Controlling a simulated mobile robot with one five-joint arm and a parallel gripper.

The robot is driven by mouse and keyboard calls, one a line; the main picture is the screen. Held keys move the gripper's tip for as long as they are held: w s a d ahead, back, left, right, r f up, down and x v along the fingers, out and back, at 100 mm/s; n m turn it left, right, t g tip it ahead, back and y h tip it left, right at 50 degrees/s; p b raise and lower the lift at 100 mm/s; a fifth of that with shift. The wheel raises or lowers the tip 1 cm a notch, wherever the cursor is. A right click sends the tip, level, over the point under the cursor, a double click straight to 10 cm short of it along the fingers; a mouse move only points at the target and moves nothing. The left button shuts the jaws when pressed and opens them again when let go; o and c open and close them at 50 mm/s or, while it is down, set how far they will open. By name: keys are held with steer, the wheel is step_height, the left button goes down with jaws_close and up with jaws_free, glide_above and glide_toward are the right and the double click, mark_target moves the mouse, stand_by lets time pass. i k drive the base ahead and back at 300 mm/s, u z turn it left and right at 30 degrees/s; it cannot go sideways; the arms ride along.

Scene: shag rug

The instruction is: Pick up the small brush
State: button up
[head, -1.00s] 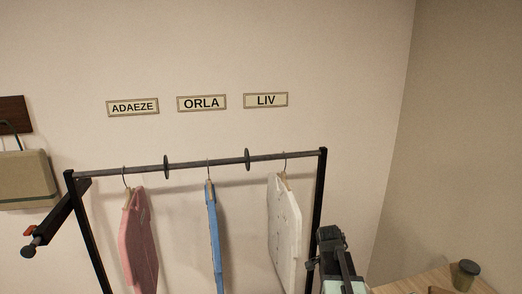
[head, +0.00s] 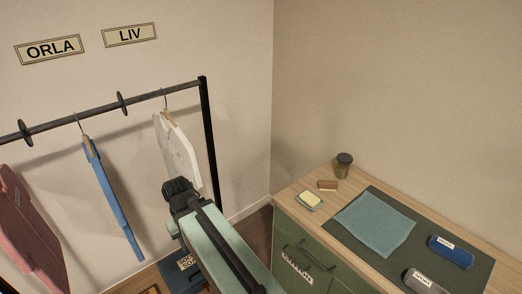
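A small brown block-shaped thing with a paler lower edge (head: 327,185) lies on the wooden top of the green cabinet (head: 290,205), near its back left. It looks like a small brush, but it is too small in the picture to be certain. My arm rises from the bottom of the head view, left of the cabinet and apart from the brown thing. My gripper's fingers do not show.
A yellow block on a dish (head: 310,200) and a dark lidded jar (head: 344,165) flank the brown thing. A teal cloth (head: 374,224), a blue labelled item (head: 452,251) and a grey one (head: 424,281) lie on a dark mat (head: 345,241). A clothes rack (head: 209,145) stands left.

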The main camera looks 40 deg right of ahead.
mark_target(323, 185)
steer(key=k, duration=0.5)
steer(key=i, duration=1.5)
